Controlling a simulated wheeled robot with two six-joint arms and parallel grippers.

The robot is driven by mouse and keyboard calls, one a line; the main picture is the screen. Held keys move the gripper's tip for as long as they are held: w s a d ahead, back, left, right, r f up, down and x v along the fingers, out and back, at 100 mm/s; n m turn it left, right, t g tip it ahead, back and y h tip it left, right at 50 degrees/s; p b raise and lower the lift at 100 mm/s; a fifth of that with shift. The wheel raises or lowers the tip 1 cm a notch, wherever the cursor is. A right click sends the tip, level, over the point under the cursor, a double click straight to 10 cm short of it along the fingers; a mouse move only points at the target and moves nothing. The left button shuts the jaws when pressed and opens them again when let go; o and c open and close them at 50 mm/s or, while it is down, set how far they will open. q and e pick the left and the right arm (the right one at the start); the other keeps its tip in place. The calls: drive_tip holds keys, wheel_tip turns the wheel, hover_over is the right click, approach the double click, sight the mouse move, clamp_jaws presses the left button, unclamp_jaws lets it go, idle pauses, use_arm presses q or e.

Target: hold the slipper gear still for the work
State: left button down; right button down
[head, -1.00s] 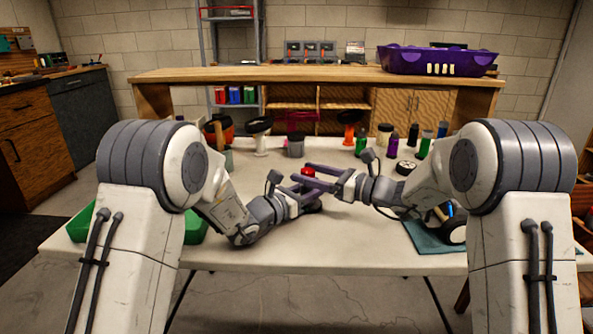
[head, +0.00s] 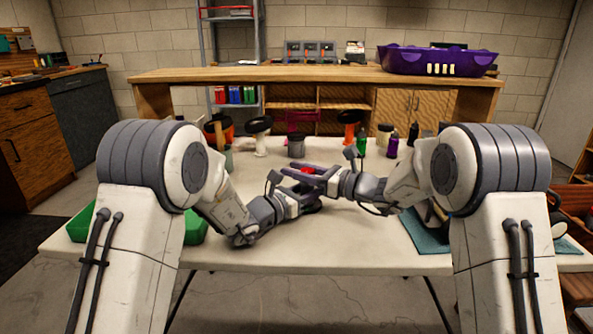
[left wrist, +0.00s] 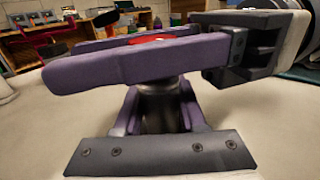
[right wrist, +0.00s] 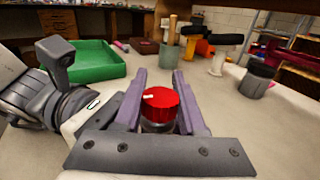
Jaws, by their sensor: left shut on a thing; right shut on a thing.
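A red round knob with a white mark (right wrist: 160,103) sits between the purple fingers of my right gripper (right wrist: 158,74), which is shut on it. The knob's top also shows in the left wrist view (left wrist: 152,38). A dark cylindrical part (left wrist: 160,108) stands below it between the fingers of my left gripper (left wrist: 160,98), which is shut on that part. My right fingers cross above my left ones. In the head view both grippers meet over the middle of the table. I cannot make out gear teeth, so I cannot tell which part is the slipper gear.
A green tray (right wrist: 95,62) lies beyond my left arm. A grey cup (head: 296,147) and several bottles, one purple (head: 392,146), stand toward the back of the white table (head: 300,252). A teal mat (head: 426,238) lies under my right arm. The table's front middle is clear.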

drive_tip(key=m+t+h, duration=0.2)
drive_tip(key=t, duration=0.1)
drive_tip(key=m+t+h, duration=0.1)
drive_tip(key=shift+w+d+r+m+t+h, duration=0.2)
drive_tip(key=shift+w+m+t+h, duration=0.1)
drive_tip(key=shift+w+m+h, duration=0.1)
drive_tip(key=shift+w+d+f+m+t+h, duration=0.1)
drive_tip(key=shift+d+m+t+h, duration=0.05)
drive_tip(key=shift+m+t+h, duration=0.4)
drive_tip(key=shift+w+d+m+t+h, duration=0.15)
drive_tip(key=shift+m+t+h, duration=0.25)
drive_tip(key=shift+h, duration=0.25)
drive_tip(key=shift+s, duration=0.1)
drive_tip(key=shift+c, duration=2.3)
unclamp_jaws()
drive_tip(key=shift+s+d, duration=0.1)
drive_tip(key=v, duration=1.1)
drive_tip(key=shift+s+d, duration=0.15)
drive_tip(key=shift+s, duration=0.25)
